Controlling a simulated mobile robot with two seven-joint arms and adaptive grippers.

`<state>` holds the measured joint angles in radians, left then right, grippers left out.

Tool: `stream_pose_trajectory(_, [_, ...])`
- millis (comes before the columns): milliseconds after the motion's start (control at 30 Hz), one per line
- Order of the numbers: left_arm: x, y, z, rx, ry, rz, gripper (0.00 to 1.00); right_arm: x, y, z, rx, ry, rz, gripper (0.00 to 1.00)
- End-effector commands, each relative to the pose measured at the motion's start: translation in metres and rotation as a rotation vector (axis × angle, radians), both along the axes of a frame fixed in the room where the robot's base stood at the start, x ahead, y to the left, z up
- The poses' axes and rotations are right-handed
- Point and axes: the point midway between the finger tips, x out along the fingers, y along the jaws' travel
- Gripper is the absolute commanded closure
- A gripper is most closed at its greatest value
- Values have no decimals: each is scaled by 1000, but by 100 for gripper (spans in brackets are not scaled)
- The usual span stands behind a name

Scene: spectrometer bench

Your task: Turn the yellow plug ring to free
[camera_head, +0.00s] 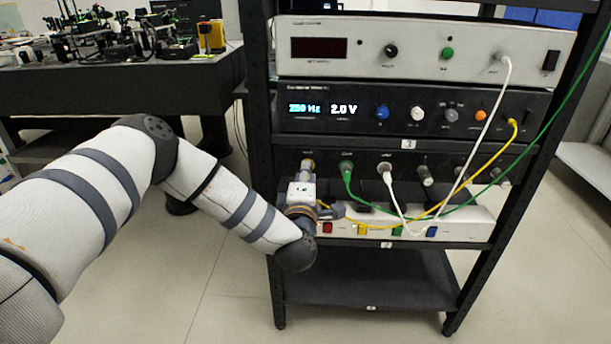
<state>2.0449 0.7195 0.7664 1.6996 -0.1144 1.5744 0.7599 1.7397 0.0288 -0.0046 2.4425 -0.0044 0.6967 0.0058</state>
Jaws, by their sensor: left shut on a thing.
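The yellow plug (308,163) sits in the leftmost socket of the lower black panel (440,159). Its front is mostly hidden by my left gripper (306,176). The left gripper is shut on the yellow plug ring; the turn position of the ring is too small and covered to tell. A yellow cable (470,180) comes out below the gripper, sags across the front of the shelf and rises to the upper black unit at the right. My right gripper is not in view.
A green plug (347,168) and a white plug (385,170) sit just right of the gripper, their cables hanging across the rack front. A white strip with coloured switches (463,225) lies below. The dark rack post (261,120) stands close on the left.

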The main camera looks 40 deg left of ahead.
Motion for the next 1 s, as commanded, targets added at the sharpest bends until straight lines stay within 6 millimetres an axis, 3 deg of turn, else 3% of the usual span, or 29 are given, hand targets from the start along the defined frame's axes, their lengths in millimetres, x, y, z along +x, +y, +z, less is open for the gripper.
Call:
stream_pose_trajectory(500, [0, -1, -1, -16, -6, -2, 100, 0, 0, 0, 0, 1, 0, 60])
stream_pose_trajectory(533, [0, -1, -1, -16, -6, -2, 80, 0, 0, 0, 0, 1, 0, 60])
stream_pose_trajectory(600, [0, -1, -1, -16, -6, -2, 64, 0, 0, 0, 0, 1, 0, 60])
stream_pose_trajectory(633, [0, -1, -1, -16, -7, -2, 61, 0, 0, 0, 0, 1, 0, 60])
stream_pose_trajectory(900, [-1, -1, -1, -15, -8, -1, 61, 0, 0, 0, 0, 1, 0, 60])
stream_pose_trajectory(1000, [-9, -7, -1, -16, -6, -3, 61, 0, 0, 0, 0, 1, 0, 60])
